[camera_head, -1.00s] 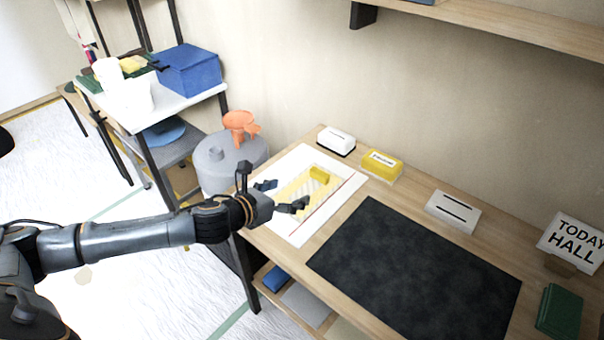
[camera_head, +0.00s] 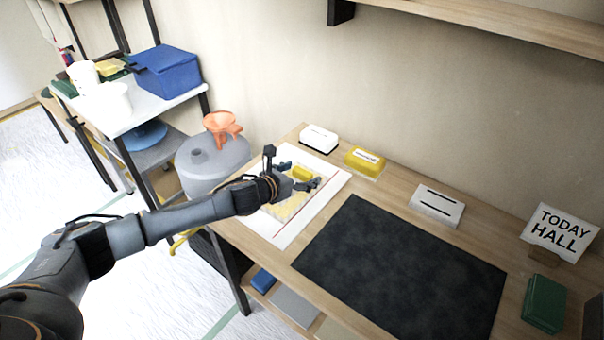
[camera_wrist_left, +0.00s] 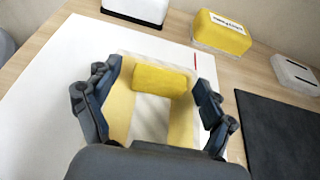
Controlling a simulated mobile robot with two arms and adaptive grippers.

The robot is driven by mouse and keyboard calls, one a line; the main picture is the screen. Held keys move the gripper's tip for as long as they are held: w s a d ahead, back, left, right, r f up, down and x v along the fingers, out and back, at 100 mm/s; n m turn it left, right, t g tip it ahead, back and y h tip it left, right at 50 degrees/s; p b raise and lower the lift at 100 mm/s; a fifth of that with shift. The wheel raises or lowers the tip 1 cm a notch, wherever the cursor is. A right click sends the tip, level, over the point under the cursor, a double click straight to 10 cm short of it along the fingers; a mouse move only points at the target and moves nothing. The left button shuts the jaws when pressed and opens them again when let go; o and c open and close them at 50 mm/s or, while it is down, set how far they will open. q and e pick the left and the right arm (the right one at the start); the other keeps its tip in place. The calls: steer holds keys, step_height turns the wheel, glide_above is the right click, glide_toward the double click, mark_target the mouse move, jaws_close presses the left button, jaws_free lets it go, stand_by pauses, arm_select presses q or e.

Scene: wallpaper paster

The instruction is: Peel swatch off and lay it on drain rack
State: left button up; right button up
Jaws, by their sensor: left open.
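The swatch (camera_wrist_left: 181,118) is a pale yellow striped sheet lying on a white board (camera_head: 320,200) at the left end of the table. A yellow block (camera_head: 302,173) rests on its far end; it also shows in the left wrist view (camera_wrist_left: 160,79). My left gripper (camera_head: 303,178) is open above the swatch. In the left wrist view its fingers (camera_wrist_left: 155,92) stand apart on either side of the swatch and block, with nothing between them held. The near part of the swatch is hidden by the gripper. I cannot pick out a drain rack with certainty. My right gripper is out of view.
A dark mat (camera_head: 400,270) covers the middle of the table. A white box (camera_head: 319,138), a yellow box (camera_head: 364,161) and a slotted white block (camera_head: 437,205) stand along the back.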

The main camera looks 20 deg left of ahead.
arm_select(q)
steer(key=shift+w+d+f, duration=0.1)
steer(key=shift+w+d, duration=0.05)
steer(key=shift+w, duration=0.2)
steer(key=shift+c, duration=0.2)
steer(key=c, duration=1.2)
steer(key=shift+r+p, duration=0.95)
steer(key=shift+p, duration=0.05)
steer(key=shift+c, duration=0.2)
steer(key=shift+r+p, duration=1.5)
steer(key=shift+p, duration=0.2)
steer(key=shift+r, duration=0.1)
steer(key=shift+r, duration=0.1)
step_height(320, 180, up, 7)
steer(key=p, duration=0.8)
